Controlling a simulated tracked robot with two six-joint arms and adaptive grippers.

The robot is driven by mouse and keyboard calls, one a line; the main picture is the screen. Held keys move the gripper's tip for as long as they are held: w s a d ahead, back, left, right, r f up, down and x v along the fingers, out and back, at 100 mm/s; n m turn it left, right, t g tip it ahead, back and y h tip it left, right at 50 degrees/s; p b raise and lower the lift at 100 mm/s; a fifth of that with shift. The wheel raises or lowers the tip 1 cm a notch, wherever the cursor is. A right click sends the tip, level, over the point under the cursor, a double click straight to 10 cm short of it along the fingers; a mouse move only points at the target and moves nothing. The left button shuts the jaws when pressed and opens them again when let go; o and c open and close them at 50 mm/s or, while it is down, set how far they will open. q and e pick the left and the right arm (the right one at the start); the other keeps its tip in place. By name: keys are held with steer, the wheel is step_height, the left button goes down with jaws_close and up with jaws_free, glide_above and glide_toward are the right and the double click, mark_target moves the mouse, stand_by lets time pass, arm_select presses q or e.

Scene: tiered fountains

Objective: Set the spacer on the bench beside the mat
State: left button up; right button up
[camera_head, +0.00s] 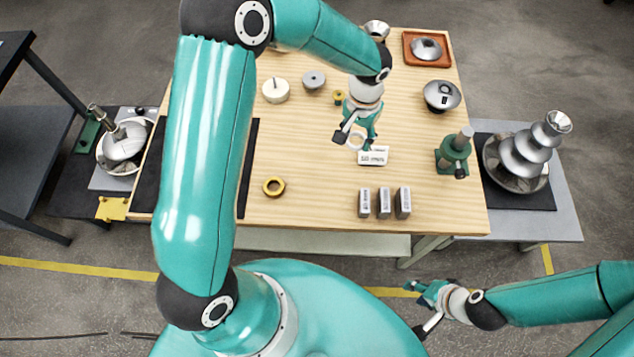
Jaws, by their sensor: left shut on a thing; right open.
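My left gripper (354,137) is over the middle of the wooden bench (310,215), shut on a pale ring that looks like the spacer (357,141). The fingers partly cover the ring, and I cannot tell whether it touches the bench. A black mat (250,150) lies at the left of the bench, largely hidden behind my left arm. My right gripper (428,308) is open and empty, low in front of the bench's front edge.
A white labelled block (373,156) lies just below the held ring. Three grey blocks (384,203), a brass ring (273,187) and a green fixture (453,154) stand around. Tiered fountains (528,152) flank the bench. The bench between brass ring and blocks is clear.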

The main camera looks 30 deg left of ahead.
arm_select(q)
steer(key=shift+s+a, duration=0.1)
steer(key=shift+a, duration=0.1)
arm_select(e)
steer(key=shift+s, duration=0.1)
steer(key=o, duration=0.4)
steer(key=shift+f, duration=0.2)
steer(key=o, duration=0.5)
step_height(320, 180, down, 5)
steer(key=b, duration=0.5)
arm_select(q)
step_height(320, 180, up, 4)
steer(key=n+b, duration=0.2)
steer(key=b, duration=0.5)
glide_above(313, 192)
step_height(313, 192, down, 15)
steer(key=shift+r, duration=0.1)
steer(key=shift+f+b, duration=0.45)
steer(key=shift+f, duration=1.65)
arm_select(e)
steer(key=shift+s+f, duration=0.1)
steer(key=shift+f, duration=3.55)
steer(key=shift+f, duration=0.1)
